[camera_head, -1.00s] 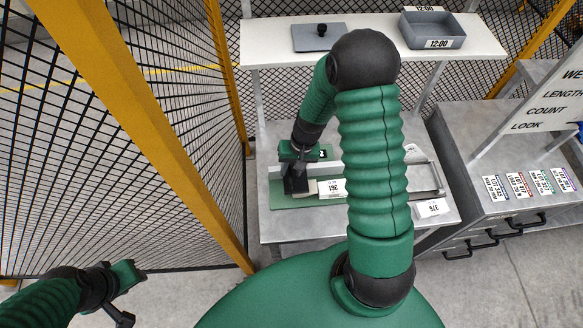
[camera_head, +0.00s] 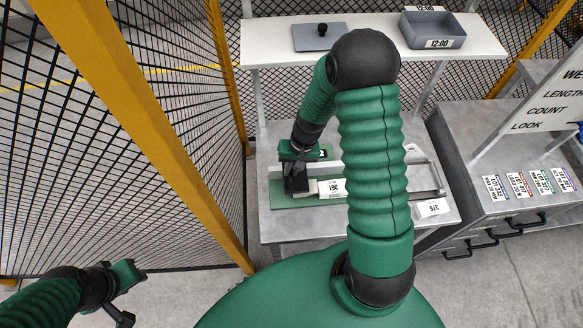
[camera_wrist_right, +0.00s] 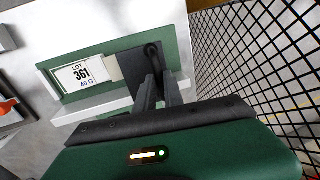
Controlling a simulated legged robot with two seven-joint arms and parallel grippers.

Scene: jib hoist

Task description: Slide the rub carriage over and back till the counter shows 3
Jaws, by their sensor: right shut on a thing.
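The rub carriage, a dark grey block (camera_wrist_right: 133,66), sits on a green strip (camera_wrist_right: 184,28) at the left of the bench. My right gripper (camera_wrist_right: 158,85) is shut on its upright part, below a round dark knob. In the head view my right gripper (camera_head: 296,172) is at the left end of the strip, mostly covering the carriage. A pale block and a card reading LOT 361 (camera_wrist_right: 81,74) lie beside the carriage. My left gripper (camera_head: 122,290) is at the lower left, away from the bench; its jaw state is unclear. I cannot make out a counter reading.
A grey shelf above holds a flat plate with a knob (camera_head: 319,36) and a grey bin (camera_head: 433,29) marked 12:00. A metal frame and another card (camera_head: 431,208) lie at the bench's right. Mesh fencing and a yellow post (camera_head: 150,140) stand close on the left.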

